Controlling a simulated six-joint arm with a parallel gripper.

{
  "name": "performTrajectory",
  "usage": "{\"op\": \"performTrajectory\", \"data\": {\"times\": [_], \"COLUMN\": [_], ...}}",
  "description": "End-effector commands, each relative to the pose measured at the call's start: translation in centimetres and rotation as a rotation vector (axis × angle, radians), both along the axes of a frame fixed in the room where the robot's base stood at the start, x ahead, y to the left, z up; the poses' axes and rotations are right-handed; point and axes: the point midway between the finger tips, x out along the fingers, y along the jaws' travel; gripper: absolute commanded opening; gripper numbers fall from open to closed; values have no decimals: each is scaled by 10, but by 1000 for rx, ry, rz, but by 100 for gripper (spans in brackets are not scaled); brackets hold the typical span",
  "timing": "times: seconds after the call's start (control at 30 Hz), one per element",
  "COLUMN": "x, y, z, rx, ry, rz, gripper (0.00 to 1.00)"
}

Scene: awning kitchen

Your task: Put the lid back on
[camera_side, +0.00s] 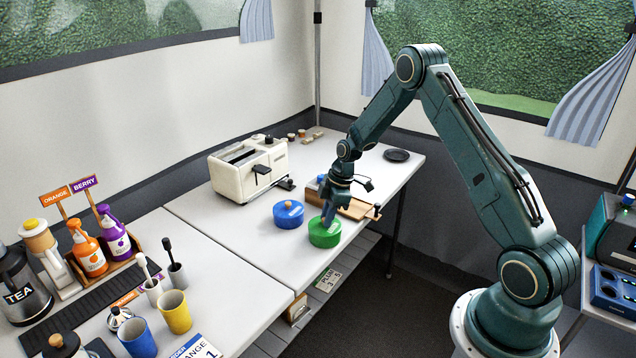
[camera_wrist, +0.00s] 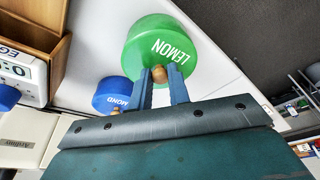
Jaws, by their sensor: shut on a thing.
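A green round tin labelled LEMON (camera_wrist: 160,38) hangs in view just beyond my fingertips; it also shows as a green tin (camera_side: 323,235) near the table's front edge in the side view. My gripper (camera_side: 328,215) points down over it. In the wrist view my gripper (camera_wrist: 159,76) is shut on a wooden knob (camera_wrist: 160,74) on the green lid, with one finger on each side. I cannot tell whether there is a gap between lid and tin.
A blue tin (camera_side: 288,215) with a wooden knob stands close on the left. A cream toaster (camera_side: 248,172) stands further back left, and a black dish (camera_side: 396,155) at the back right. The table is clear front left of the tins.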

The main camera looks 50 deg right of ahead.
Motion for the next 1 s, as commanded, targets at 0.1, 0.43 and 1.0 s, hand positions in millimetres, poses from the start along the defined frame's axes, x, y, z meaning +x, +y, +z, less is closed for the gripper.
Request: {"op": "performTrajectory", "data": {"times": [0.1, 0.43, 1.0], "x": [0, 0, 0], "y": [0, 0, 0], "z": [-1, -1, -1], "rx": [-1, 0, 0], "ry": [-1, 0, 0], "rz": [0, 0, 0], "gripper": [0, 0, 38]}}
